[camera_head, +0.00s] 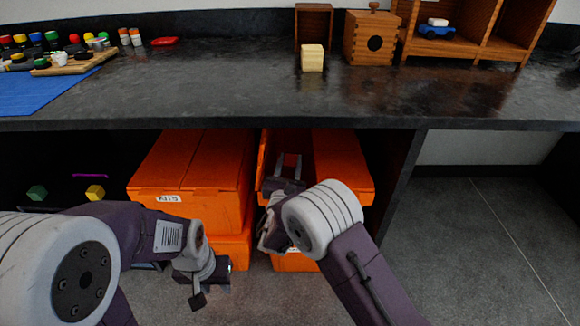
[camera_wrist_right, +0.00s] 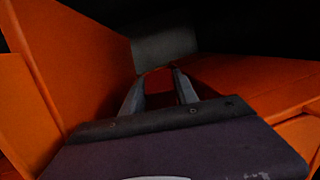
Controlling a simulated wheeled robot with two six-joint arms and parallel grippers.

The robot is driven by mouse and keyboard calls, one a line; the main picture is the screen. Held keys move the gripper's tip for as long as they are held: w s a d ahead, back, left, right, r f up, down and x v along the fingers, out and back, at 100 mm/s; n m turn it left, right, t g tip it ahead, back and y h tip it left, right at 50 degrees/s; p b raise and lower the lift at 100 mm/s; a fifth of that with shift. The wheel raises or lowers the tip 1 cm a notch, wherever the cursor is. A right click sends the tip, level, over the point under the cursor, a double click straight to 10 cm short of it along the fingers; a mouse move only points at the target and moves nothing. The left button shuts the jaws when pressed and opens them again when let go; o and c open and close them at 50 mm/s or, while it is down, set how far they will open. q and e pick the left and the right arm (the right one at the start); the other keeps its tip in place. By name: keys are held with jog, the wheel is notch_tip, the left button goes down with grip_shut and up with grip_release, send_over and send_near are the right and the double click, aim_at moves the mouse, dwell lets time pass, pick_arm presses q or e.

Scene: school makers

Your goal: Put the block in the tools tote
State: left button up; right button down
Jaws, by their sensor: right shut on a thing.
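A pale wooden block (camera_head: 312,59) stands on the dark counter, near the wooden boxes. Under the counter, the right orange tote (camera_head: 343,182) has its left lid flap upright and its right flap lying flat; no label on it shows. My right gripper (camera_head: 291,160) is in its opening, shut on a dark red thing (camera_wrist_right: 159,82) between the fingertips. I cannot tell what this thing is. The tote's orange sides and flaps surround the gripper (camera_wrist_right: 158,75) in the right wrist view. My left gripper (camera_head: 210,282) hangs low before the left totes; its fingers are unclear.
A closed orange tote labelled KITS (camera_head: 190,172) stands to the left. A green cube (camera_head: 37,192) and a yellow cube (camera_head: 95,192) sit on the dark lower shelf. The counter edge (camera_head: 480,123) overhangs the totes. Open floor (camera_head: 490,240) lies to the right.

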jog(key=c, duration=0.9)
grip_release()
jog(key=shift+o, duration=0.2)
jog(key=s+a+f+p, duration=0.1)
jog(key=s+p, duration=0.3)
jog(key=s, duration=0.5)
jog(key=shift+a, duration=0.15)
jog(key=shift+f, duration=0.1)
